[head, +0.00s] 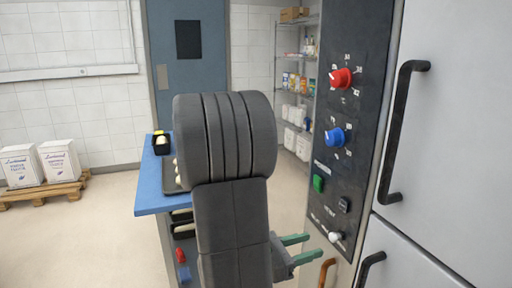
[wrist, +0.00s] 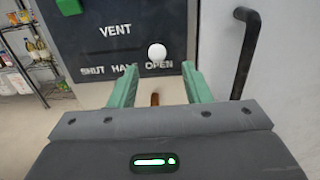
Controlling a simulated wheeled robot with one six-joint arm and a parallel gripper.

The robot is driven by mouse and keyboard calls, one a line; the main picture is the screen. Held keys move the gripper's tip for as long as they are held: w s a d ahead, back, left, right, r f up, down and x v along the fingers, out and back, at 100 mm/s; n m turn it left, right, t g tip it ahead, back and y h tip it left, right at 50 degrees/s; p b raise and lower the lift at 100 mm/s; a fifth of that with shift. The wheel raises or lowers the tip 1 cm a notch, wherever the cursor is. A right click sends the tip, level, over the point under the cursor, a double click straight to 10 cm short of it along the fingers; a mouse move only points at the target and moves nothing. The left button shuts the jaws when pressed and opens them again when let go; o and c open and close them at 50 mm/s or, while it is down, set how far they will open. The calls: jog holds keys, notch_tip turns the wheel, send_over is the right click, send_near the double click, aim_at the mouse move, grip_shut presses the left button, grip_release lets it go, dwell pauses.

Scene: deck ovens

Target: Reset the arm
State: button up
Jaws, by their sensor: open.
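My gripper (head: 296,249) has green fingers and shows at the lower middle right of the head view, partly hidden behind my dark arm. In the wrist view my gripper (wrist: 160,88) is open, with nothing between its fingers. It points at the lower part of the dark oven control panel (head: 331,120). A white vent knob (wrist: 157,52) shows just beyond the fingertips, beside the words shut, half and open. The knob also shows in the head view (head: 335,237), to the right of and slightly above the fingers. I see no contact with it.
The panel also has a red dial (head: 341,78), a blue dial (head: 335,137) and a green button (head: 318,183). Black door handles (head: 401,130) stick out at right. A blue-topped table (head: 149,190) stands behind my arm. Open floor lies at left, before a pallet with white sacks (head: 58,160).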

aim_at(331, 238)
jog(key=shift+x, duration=2.8)
jog(key=shift+w+d, duration=0.15)
jog(key=shift+w+a+p, duration=0.3)
jog(key=shift+w, duration=0.45)
jog(key=shift+r, duration=0.1)
